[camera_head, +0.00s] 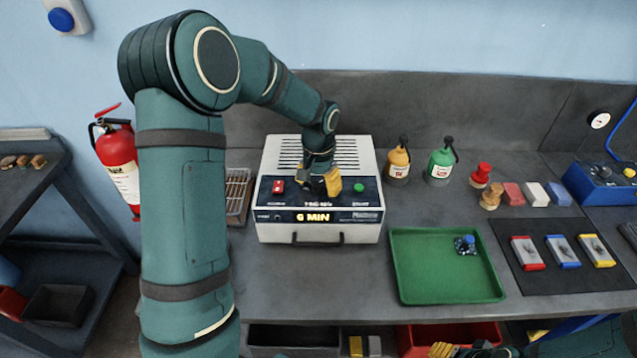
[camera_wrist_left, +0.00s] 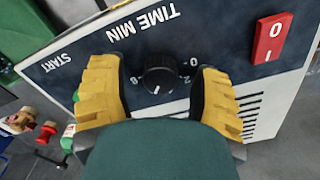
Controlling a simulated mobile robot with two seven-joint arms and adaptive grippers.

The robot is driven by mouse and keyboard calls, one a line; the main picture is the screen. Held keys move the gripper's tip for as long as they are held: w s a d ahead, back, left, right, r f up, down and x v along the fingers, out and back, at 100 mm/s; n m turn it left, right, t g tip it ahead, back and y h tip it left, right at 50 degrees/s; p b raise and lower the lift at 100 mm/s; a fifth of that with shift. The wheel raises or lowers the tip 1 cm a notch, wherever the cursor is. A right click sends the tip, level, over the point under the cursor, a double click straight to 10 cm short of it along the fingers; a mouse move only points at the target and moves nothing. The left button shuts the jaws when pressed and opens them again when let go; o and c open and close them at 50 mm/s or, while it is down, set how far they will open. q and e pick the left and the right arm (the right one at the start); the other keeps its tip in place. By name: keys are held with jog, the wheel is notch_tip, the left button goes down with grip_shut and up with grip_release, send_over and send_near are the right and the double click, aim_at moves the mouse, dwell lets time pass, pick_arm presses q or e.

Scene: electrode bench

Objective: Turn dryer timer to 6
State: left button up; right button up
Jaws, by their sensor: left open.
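The dryer (camera_head: 320,230) is a white box with a dark sloped control panel on the bench, its vents at the back. Its lit display (camera_head: 312,217) reads 6 MIN. In the left wrist view, the black timer knob (camera_wrist_left: 160,74) sits below the words TIME MIN, with a white pointer mark and digits around it. My left gripper (camera_head: 321,184) is over the panel and hides the knob in the head view. Its yellow fingers (camera_wrist_left: 160,95) are open, one on each side of the knob, with gaps visible. My right gripper (camera_head: 452,351) is only partly in view at the bottom edge.
A red power switch (camera_head: 278,186) and green start button (camera_head: 359,188) flank the knob. A green tray (camera_head: 420,285) lies right of the dryer. Orange (camera_head: 398,163) and green (camera_head: 440,165) bottles stand behind it. A wire rack (camera_head: 237,195) is at the dryer's left.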

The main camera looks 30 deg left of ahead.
aim_at(319, 184)
pick_arm(q)
jog(key=shift+r, duration=0.1)
notch_tip(319, 184, up, 12)
dwell(0.5)
dwell(0.5)
